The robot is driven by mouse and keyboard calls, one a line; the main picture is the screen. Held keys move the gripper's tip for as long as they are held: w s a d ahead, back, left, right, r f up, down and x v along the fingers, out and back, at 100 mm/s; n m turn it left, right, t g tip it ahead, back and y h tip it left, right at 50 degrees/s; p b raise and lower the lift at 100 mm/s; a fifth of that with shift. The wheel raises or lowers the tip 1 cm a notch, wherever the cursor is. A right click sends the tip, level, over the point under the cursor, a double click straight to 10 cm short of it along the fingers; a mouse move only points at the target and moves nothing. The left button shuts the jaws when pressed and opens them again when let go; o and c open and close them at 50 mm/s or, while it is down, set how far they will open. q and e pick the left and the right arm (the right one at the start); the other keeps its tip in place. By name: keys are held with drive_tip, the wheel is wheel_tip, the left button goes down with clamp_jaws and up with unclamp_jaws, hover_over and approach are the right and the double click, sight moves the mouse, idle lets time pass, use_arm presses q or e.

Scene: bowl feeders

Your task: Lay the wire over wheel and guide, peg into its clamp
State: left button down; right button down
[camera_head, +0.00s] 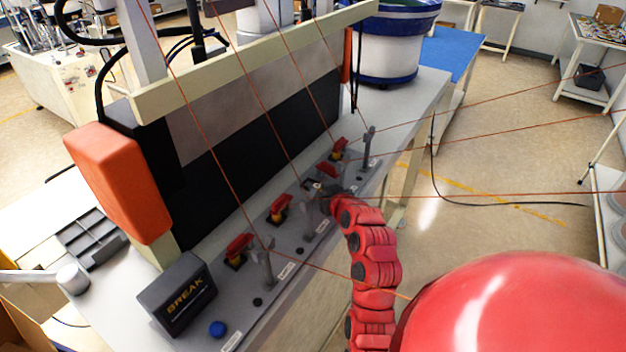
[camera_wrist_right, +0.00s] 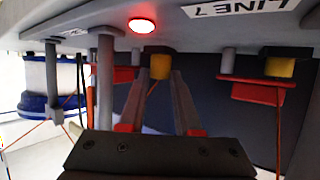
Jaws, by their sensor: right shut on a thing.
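My right gripper (camera_head: 325,191) is at the row of clamps on the grey panel, its arm coming in from below. In the wrist view the gripper (camera_wrist_right: 158,84) is shut, with a yellow block (camera_wrist_right: 160,66) at its fingertips under a black part. A thin wire shows between the fingers. I take the held thing as the wire's peg, but whether it sits in the clamp I cannot tell. Grey guide posts (camera_head: 368,146) stand along the panel's front. A neighbouring clamp (camera_wrist_right: 279,67) has a red piece at it. The wheel is not clearly seen. My left gripper is not in view.
Several orange wires (camera_head: 245,75) run across the panel from above and off to the right. A lit red lamp (camera_wrist_right: 142,25) is beside the gripper. A black BREAK box (camera_head: 178,293) and blue button (camera_head: 217,328) are at the near end. A blue-rimmed bowl feeder (camera_head: 390,50) stands behind.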

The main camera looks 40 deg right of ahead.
sight(316, 184)
drive_tip(key=shift+w+d+r, duration=0.15)
drive_tip(key=shift+w+r, duration=0.1)
drive_tip(key=shift+w, duration=0.4)
drive_tip(key=shift+w+f, duration=0.2)
drive_tip(key=shift+w, duration=0.25)
drive_tip(key=shift+w+d+p, duration=0.1)
drive_tip(key=shift+w+p, duration=0.2)
drive_tip(key=shift+p, duration=0.05)
drive_tip(key=shift+w+d+r+p, duration=0.15)
drive_tip(key=shift+w+p, duration=0.1)
drive_tip(key=shift+w, duration=0.3)
drive_tip(key=shift+w+d+r+p, duration=0.1)
drive_tip(key=shift+w+p, duration=0.15)
drive_tip(key=shift+w, duration=0.25)
drive_tip(key=shift+w+f+p, duration=0.35)
drive_tip(key=shift+f+p, duration=0.3)
drive_tip(key=shift+f, duration=0.4)
drive_tip(key=shift+s, duration=0.1)
